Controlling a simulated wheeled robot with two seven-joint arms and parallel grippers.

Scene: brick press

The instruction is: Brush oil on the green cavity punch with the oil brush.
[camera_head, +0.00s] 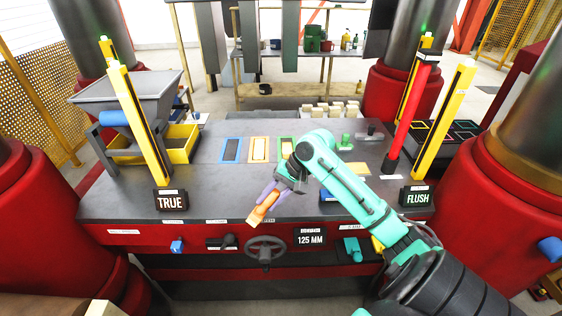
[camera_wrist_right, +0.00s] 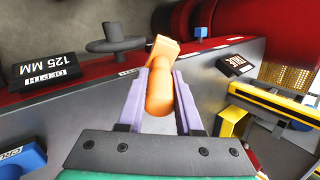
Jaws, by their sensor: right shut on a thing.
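My right gripper (camera_head: 272,192), with purple fingers, is shut on an orange piece, which looks like the handle of the oil brush (camera_head: 262,208). It is held above the front edge of the press table; no bristles can be made out. The right wrist view shows the brush (camera_wrist_right: 160,90) between the fingers. The green-framed cavity (camera_head: 286,149) lies in the table top, beyond the gripper and partly behind my arm. Several grey blocks hang from above; one (camera_head: 290,38) is roughly in line with the green cavity and may be its punch. My left gripper is out of view.
Orange (camera_head: 259,149) and blue (camera_head: 230,150) framed cavities lie left of the green one. A grey hopper (camera_head: 125,92) and yellow bin (camera_head: 181,143) stand left. Yellow posts (camera_head: 444,122) flank the table. A handwheel (camera_head: 265,249) projects at the front. A small green object (camera_head: 345,140) stands right.

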